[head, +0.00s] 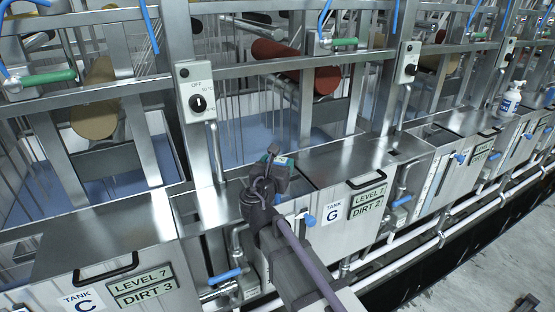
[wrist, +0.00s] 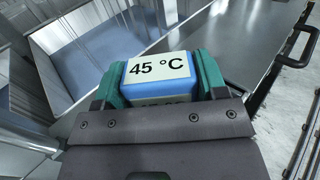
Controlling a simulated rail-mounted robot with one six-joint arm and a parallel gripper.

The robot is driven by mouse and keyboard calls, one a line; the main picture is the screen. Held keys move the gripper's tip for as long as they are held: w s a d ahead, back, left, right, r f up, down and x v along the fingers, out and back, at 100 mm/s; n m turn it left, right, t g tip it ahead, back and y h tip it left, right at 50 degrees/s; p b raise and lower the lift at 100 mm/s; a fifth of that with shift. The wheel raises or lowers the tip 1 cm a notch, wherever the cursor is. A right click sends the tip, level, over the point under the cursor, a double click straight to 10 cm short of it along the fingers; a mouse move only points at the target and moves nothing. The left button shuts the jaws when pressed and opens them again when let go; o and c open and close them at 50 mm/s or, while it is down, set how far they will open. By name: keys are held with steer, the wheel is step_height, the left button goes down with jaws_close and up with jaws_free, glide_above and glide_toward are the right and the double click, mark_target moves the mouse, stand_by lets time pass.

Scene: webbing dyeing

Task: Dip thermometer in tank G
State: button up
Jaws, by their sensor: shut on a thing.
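My gripper (head: 270,168) is over the front left part of tank G (head: 305,238), beside its steel lid (head: 345,165). In the wrist view its green fingers are shut on the sides of a blue thermometer (wrist: 161,84). The thermometer's display reads 45 °C. Only its top shows; its lower part is hidden, so I cannot tell whether it touches liquid.
Tank C (head: 60,285), marked LEVEL 7 and DIRT 3, stands at left. A control box (head: 196,92) with its knob at OFF hangs on a post behind my gripper. Blue-handled valves (head: 224,276) and pipes run along the front. A white bottle (head: 509,99) stands far right.

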step_height(320, 180, up, 20)
steer(key=p, duration=1.9)
steer(key=shift+f, duration=0.15)
